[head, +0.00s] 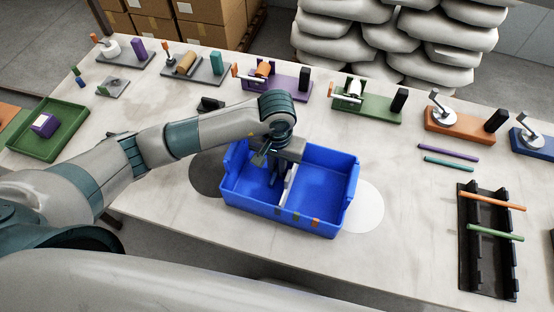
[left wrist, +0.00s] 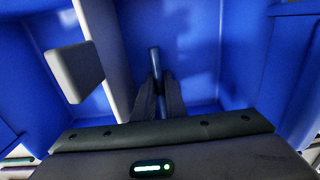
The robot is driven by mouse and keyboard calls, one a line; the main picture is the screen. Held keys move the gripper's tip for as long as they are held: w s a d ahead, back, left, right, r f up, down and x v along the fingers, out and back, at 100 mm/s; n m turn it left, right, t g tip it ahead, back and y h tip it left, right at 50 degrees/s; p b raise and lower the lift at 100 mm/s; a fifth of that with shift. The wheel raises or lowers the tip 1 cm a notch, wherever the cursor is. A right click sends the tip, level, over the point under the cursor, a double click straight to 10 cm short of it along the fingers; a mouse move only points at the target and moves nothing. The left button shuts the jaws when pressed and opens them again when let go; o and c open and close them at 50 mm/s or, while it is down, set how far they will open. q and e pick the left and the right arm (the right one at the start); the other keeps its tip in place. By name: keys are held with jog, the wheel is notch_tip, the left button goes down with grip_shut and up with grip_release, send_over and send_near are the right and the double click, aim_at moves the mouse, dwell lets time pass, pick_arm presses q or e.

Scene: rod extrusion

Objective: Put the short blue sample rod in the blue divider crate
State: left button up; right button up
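The blue divider crate (head: 320,222) stands at the front middle of the table, with a pale divider (head: 290,185) between two compartments. My left gripper (head: 273,180) reaches down into its left compartment. In the left wrist view, its fingers (left wrist: 159,100) are closed around the short blue sample rod (left wrist: 155,62), which sticks out beyond the fingertips. The crate's blue walls and the divider (left wrist: 92,50) surround it there. I cannot tell whether the rod touches the crate floor. In the head view the rod is hard to make out. My right gripper is out of view.
A black rack (head: 487,260) at the right holds an orange rod (head: 492,201) and a green rod (head: 495,232). A purple rod (head: 448,152) and a teal rod (head: 449,164) lie behind it. Several fixtures line the back edge. A green tray (head: 40,147) stands left.

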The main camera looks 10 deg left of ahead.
aim_at(277, 166)
pick_arm(q)
jog(key=shift+s+f, duration=0.3)
jog(key=shift+f, duration=0.15)
jog(key=shift+w+r+p, duration=0.1)
jog(key=shift+r+p, duration=0.45)
jog(key=shift+p, duration=0.4)
jog(key=shift+w+r+b, duration=0.15)
jog(key=shift+w+b, duration=0.05)
jog(key=shift+b, duration=0.15)
notch_tip(277, 166, up, 10)
jog(key=b, duration=0.3)
jog(key=shift+w, duration=0.1)
jog(key=shift+r+b, duration=0.35)
jog(key=shift+r, duration=0.7)
